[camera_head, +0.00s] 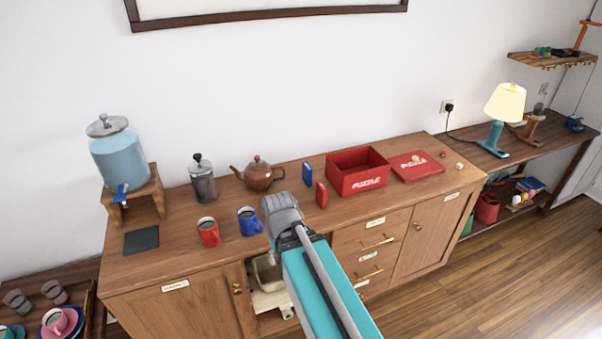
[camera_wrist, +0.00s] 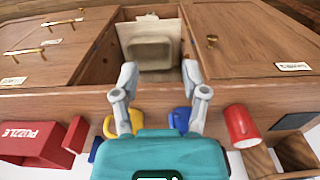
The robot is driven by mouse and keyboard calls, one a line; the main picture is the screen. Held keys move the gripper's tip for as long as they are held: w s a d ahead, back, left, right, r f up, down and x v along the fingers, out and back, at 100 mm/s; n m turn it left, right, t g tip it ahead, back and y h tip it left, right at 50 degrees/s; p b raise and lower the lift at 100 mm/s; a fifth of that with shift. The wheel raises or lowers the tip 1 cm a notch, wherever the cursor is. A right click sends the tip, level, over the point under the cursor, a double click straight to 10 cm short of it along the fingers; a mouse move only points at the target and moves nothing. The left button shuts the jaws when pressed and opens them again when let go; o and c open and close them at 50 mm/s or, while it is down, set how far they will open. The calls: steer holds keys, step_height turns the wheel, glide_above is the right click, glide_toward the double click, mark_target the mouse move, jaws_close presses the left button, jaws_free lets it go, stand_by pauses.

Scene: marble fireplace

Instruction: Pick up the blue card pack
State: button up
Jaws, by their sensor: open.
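The blue card pack (camera_head: 307,174) stands upright on the wooden cabinet top, behind and left of a red pack (camera_head: 321,194). In the wrist view, a blue edge (camera_wrist: 95,150) beside the red pack (camera_wrist: 76,134) seems to be the blue pack, mostly hidden. My gripper (camera_wrist: 160,75) is open and empty, its two grey fingers apart, over the cabinet's front edge. In the head view, the grey gripper (camera_head: 282,212) is in front and left of both packs, and its fingertips are hard to make out. It is apart from the blue pack.
A blue mug (camera_head: 249,221) and red mug (camera_head: 209,232) stand left of my gripper. A yellow object (camera_wrist: 135,121) shows near the fingers. A teapot (camera_head: 258,174) stands left of the packs, and an open red puzzle box (camera_head: 358,183) right. A cabinet compartment (camera_wrist: 152,48) below is open.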

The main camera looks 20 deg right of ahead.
steer(key=shift+d, duration=0.35)
steer(key=shift+o, duration=0.3)
steer(key=shift+d, duration=0.1)
